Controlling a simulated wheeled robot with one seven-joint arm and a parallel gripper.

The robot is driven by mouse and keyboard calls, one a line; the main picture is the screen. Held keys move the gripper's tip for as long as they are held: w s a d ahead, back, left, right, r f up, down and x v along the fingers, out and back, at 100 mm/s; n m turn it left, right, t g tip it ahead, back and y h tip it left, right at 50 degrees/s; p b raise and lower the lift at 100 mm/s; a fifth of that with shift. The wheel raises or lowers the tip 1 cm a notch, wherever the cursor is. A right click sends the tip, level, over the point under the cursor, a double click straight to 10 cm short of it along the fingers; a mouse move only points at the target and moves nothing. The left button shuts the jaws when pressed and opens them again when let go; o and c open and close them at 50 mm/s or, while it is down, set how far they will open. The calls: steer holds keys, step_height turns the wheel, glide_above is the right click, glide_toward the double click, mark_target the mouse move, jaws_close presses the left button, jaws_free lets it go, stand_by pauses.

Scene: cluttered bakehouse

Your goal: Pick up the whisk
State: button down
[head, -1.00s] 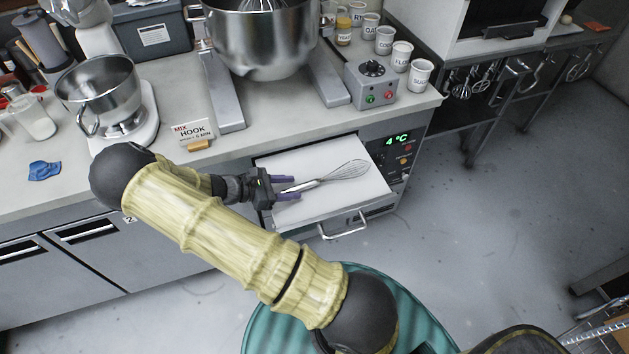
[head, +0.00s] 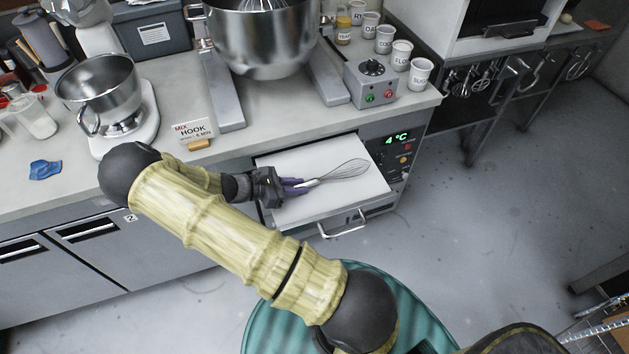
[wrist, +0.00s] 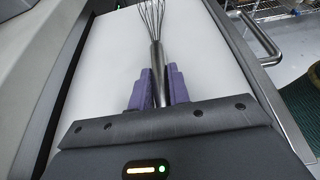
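The whisk (head: 346,170) has a metal wire head and a grey handle. It is over the white surface of the pulled-out drawer (head: 345,204), and I cannot tell any gap under it. My gripper (head: 292,186) is at the handle end, with its purple fingers close together. In the wrist view, the whisk's handle (wrist: 157,62) runs between the two fingers (wrist: 158,90), which press in on both sides of it. The wires point away from my gripper. The handle's lower end is hidden by the gripper body.
The drawer's front handle (head: 343,225) sticks out toward the floor. The counter (head: 270,125) above holds a large mixer bowl (head: 262,45), a smaller mixer bowl (head: 100,88), a "HOOK" card (head: 192,131) and labelled cups (head: 401,55).

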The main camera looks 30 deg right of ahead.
step_height(320, 180, up, 18)
stand_by(0.8)
